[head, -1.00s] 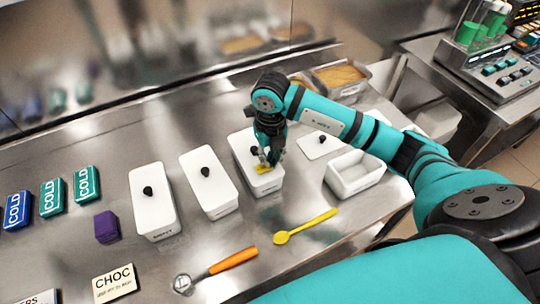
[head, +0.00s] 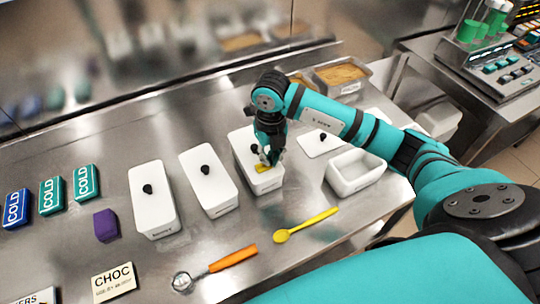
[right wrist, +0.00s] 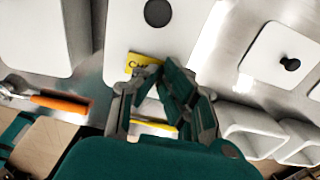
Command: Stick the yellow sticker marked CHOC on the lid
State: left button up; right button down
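The yellow sticker (head: 263,167) is at the near end of a white lid (head: 241,141), on the third white tub from the left. In the right wrist view the sticker (right wrist: 144,64) shows a "C"; the fingers cover the rest of its lettering. My right gripper (head: 266,159) is over that end of the lid. Its fingertips (right wrist: 149,76) come together at the sticker's near edge and appear shut on it. The sticker looks to lie against the lid, but I cannot tell if it touches fully. My left gripper is out of view.
Two more lidded white tubs (head: 208,183) stand to the left. An empty tub (head: 356,174) and a loose lid (head: 319,144) are to the right.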

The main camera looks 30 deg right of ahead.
jog(key=shift+f, duration=0.15)
jog(key=c, duration=0.8)
grip_release()
jog(key=shift+c, duration=0.2)
jog(key=shift+r+p, duration=2.2)
jog(key=shift+r, duration=1.35)
jog(key=shift+f, duration=0.1)
